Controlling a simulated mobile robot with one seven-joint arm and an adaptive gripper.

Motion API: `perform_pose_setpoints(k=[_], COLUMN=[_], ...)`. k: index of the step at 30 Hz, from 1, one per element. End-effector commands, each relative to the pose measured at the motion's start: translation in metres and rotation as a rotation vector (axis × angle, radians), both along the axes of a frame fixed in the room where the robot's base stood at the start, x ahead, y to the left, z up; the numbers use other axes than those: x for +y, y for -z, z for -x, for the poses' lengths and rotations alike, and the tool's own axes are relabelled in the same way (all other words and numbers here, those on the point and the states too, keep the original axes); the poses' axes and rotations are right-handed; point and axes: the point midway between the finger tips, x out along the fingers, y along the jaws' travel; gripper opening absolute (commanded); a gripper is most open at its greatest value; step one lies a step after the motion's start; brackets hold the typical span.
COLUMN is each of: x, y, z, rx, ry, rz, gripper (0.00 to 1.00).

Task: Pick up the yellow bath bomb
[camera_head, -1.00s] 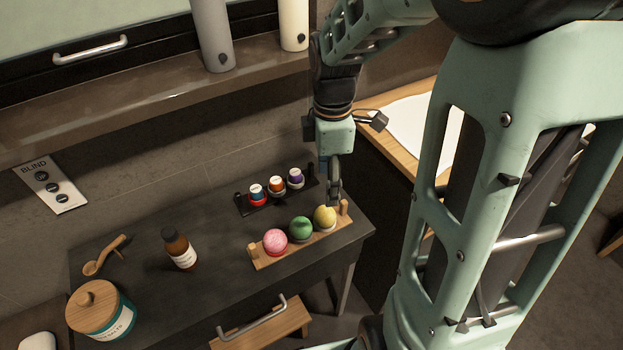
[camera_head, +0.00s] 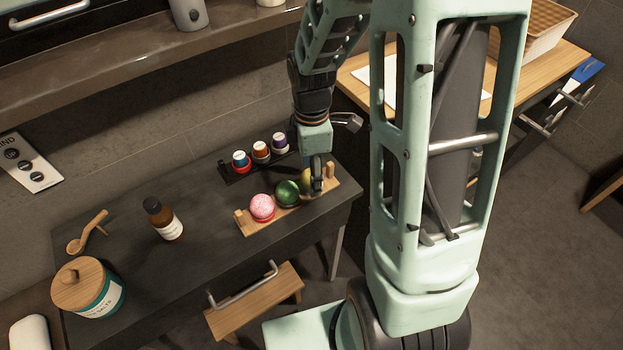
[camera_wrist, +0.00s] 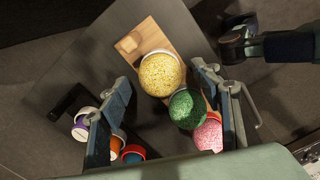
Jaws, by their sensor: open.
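The yellow bath bomb (camera_wrist: 161,74) sits at the end of a wooden tray (camera_wrist: 147,36), beside a green bath bomb (camera_wrist: 187,108) and a pink one (camera_wrist: 208,135). In the head view the yellow bath bomb (camera_head: 307,178) is partly hidden behind my gripper (camera_head: 318,178). My gripper is open, and it also shows in the wrist view (camera_wrist: 163,88). The yellow ball appears between its two fingers there, near the fingertips. I cannot tell whether either finger touches it.
A dark rack with several small colored jars (camera_head: 261,149) stands behind the tray.

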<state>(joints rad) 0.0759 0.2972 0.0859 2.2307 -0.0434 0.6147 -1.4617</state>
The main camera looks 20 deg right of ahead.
Motion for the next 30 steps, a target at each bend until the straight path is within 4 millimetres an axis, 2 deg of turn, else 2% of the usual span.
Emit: perform_pose_setpoints(k=[3,15,30], x=[-0.0001,-0.0001,0.0039], y=[-0.0004,-0.0006,-0.0082], z=[0.0000,0.0001,-0.0022], rx=[0.000,0.000,0.000], ry=[0.000,0.000,0.000], rz=[0.000,0.000,0.000], gripper=[0.57,0.13,0.12])
